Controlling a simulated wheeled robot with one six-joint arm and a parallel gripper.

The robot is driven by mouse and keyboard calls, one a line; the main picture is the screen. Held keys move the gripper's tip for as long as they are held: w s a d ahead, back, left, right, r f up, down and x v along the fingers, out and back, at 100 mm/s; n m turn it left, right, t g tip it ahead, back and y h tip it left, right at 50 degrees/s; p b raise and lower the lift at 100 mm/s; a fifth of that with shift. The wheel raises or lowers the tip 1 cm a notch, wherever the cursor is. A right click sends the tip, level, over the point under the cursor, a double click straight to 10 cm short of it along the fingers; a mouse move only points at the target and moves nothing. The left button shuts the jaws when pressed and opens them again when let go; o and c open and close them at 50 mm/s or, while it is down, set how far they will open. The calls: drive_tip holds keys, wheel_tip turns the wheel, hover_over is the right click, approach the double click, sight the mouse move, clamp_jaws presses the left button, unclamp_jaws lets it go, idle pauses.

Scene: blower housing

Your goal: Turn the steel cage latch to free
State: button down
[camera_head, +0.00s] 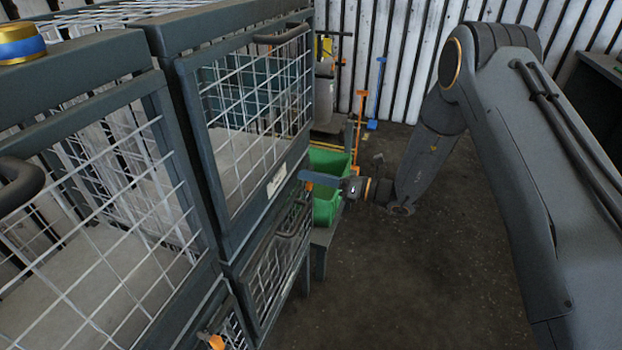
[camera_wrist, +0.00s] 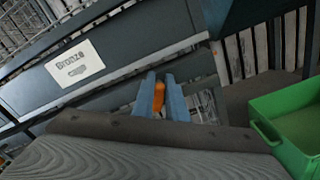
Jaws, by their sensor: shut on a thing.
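An orange latch (camera_wrist: 158,98) sits between the two blue fingers of my gripper (camera_wrist: 160,80) in the wrist view. The fingers are shut on it. In the head view my gripper (camera_head: 308,180) reaches from the right to the far edge of the stacked mesh cages, where a bit of the orange latch (camera_head: 309,187) shows. The latch is at the top far corner of the lower cage (camera_head: 278,262), just under the upper cage's frame. No label reading "steel" is legible; the latch's exact angle is hard to tell.
A label reading "Bronze" (camera_wrist: 75,65) is on the frame beside the latch. A green bin (camera_head: 328,205) stands just behind my gripper. Another orange latch (camera_head: 216,342) is at the lower left. The dark floor (camera_head: 420,290) right of the cages is clear.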

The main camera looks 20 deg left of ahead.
drive_tip(key=m, duration=0.3)
drive_tip(key=m+b, duration=0.1)
drive_tip(key=m, duration=0.1)
drive_tip(key=shift+w+f, duration=0.15)
drive_tip(key=shift+w, duration=0.1)
drive_tip(key=shift+m, duration=0.4)
drive_tip(key=c, duration=1.8)
unclamp_jaws()
drive_tip(key=shift+o, duration=0.2)
drive_tip(key=shift+f, duration=0.1)
drive_tip(key=shift+s, duration=0.1)
